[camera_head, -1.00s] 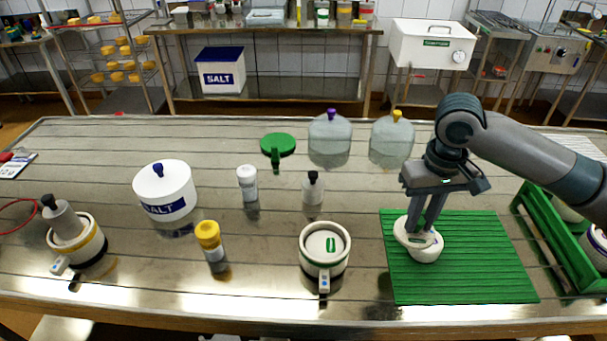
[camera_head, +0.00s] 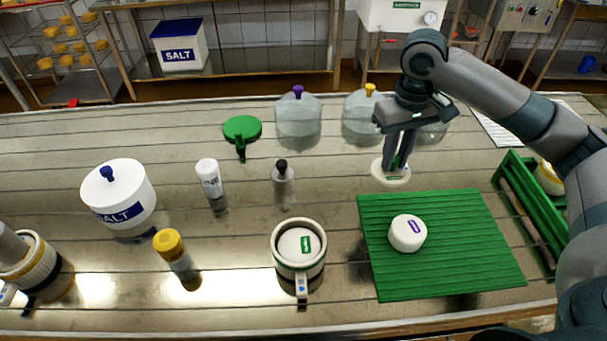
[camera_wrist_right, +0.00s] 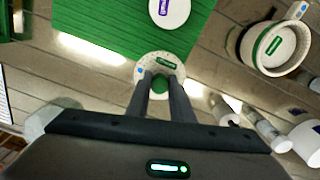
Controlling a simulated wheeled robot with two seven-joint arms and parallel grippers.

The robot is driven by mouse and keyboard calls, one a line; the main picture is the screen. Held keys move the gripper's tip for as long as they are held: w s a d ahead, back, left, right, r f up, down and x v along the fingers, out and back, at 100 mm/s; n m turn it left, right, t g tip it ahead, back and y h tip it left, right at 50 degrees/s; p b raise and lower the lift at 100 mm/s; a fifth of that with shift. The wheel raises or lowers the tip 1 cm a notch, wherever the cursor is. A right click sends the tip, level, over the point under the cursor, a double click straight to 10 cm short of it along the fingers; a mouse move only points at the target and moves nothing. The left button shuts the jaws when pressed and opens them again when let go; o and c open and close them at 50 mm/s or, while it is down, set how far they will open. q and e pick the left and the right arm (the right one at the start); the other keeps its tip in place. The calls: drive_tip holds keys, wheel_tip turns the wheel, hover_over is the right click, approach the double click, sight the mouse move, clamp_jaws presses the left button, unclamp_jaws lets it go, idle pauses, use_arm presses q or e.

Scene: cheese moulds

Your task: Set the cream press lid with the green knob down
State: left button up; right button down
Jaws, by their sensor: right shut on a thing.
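The cream press lid (camera_head: 391,177) is a pale round disc just behind the green ribbed mat (camera_head: 445,270). My right gripper (camera_head: 394,164) points down and is shut on its knob. In the right wrist view the lid (camera_wrist_right: 147,68) shows a green label, and its green knob (camera_wrist_right: 160,86) sits between the fingers of my right gripper (camera_wrist_right: 160,80). The lid looks level, at or very near the table; I cannot tell whether it touches.
A white cheese (camera_head: 407,233) with a purple label lies on the mat. A mould with a green label (camera_head: 299,262) stands left of the mat. Clear domes (camera_head: 298,120) stand behind, a green crate (camera_head: 530,215) at right. Table between mould and lid is mostly clear.

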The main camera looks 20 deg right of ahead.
drive_tip(key=w+a+f+p, duration=0.1)
drive_tip(key=w+a+f, duration=0.1)
drive_tip(key=w, duration=0.1)
drive_tip(key=w+a+f, duration=0.2)
drive_tip(key=w, duration=0.1)
drive_tip(key=w+a+f+p, duration=0.1)
drive_tip(key=w+a+f, duration=0.1)
drive_tip(key=w, duration=0.1)
drive_tip(key=shift+w+a+f+p, duration=0.1)
drive_tip(key=shift+f+p, duration=0.15)
drive_tip(key=shift+p, duration=0.1)
drive_tip(key=shift+w+a+f, duration=0.1)
drive_tip(key=shift+w+f, duration=0.05)
use_arm(q)
drive_tip(key=shift+s+a+r+g, duration=0.15)
drive_tip(key=shift+s+a+r, duration=0.15)
drive_tip(key=shift+s+r, duration=0.25)
drive_tip(key=shift+s+a+r+g, duration=0.15)
drive_tip(key=shift+s+a+r, duration=0.15)
drive_tip(key=shift+s+r, duration=0.25)
drive_tip(key=shift+s+r+p, duration=0.15)
drive_tip(key=shift+r+p, duration=0.45)
drive_tip(key=shift+p, duration=0.05)
use_arm(e)
drive_tip(key=shift+f, duration=2.05)
use_arm(q)
drive_tip(key=shift+r, duration=0.15)
use_arm(e)
drive_tip(key=shift+f, duration=0.1)
